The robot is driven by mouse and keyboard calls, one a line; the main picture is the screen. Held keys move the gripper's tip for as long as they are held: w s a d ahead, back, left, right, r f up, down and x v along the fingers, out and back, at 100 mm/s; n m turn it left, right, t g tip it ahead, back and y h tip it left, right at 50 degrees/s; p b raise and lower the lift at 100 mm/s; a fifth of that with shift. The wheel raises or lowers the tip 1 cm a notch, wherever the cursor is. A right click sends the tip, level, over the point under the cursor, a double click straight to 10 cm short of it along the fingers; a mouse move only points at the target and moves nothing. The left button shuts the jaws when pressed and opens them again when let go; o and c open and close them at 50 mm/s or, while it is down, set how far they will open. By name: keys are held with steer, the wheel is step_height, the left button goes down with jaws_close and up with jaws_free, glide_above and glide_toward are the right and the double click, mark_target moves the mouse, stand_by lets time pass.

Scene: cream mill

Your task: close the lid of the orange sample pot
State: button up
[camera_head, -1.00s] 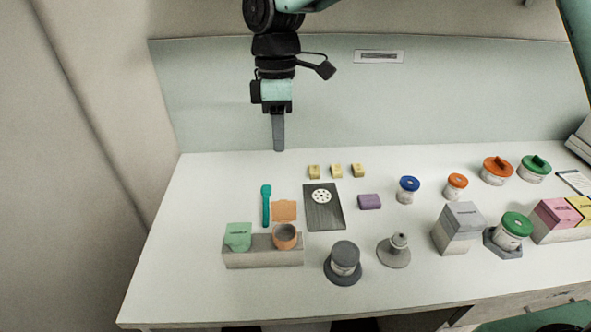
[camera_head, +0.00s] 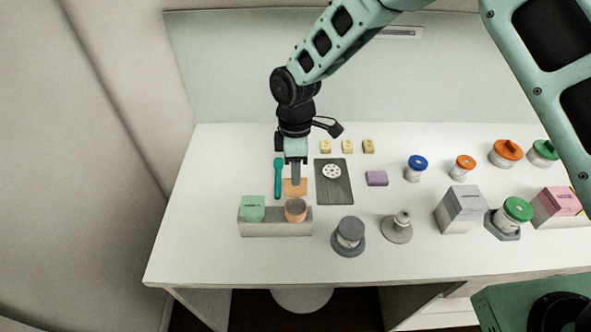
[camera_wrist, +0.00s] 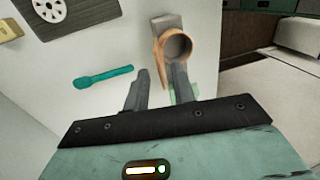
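The orange sample pot (camera_head: 296,211) sits on the right part of a grey block (camera_head: 275,229), its round mouth uncovered. Its orange lid (camera_head: 303,188) stands open on the far side of the pot, partly hidden behind my gripper. In the wrist view the pot (camera_wrist: 178,46) shows its open mouth, with the lid (camera_wrist: 158,62) seen nearly edge-on at its left. My gripper (camera_head: 296,183) is above and behind the lid in the head view. In the wrist view my gripper (camera_wrist: 158,80) has its two fingers apart, with nothing between them; contact with the lid cannot be told.
A teal spoon (camera_head: 278,178) lies to the left, and a dark plate with a white disc (camera_head: 334,185) to the right. Bare table lies in front.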

steer(key=shift+s+f, duration=0.2)
steer(key=shift+f, duration=0.9)
jaws_close()
steer(key=shift+a, duration=0.1)
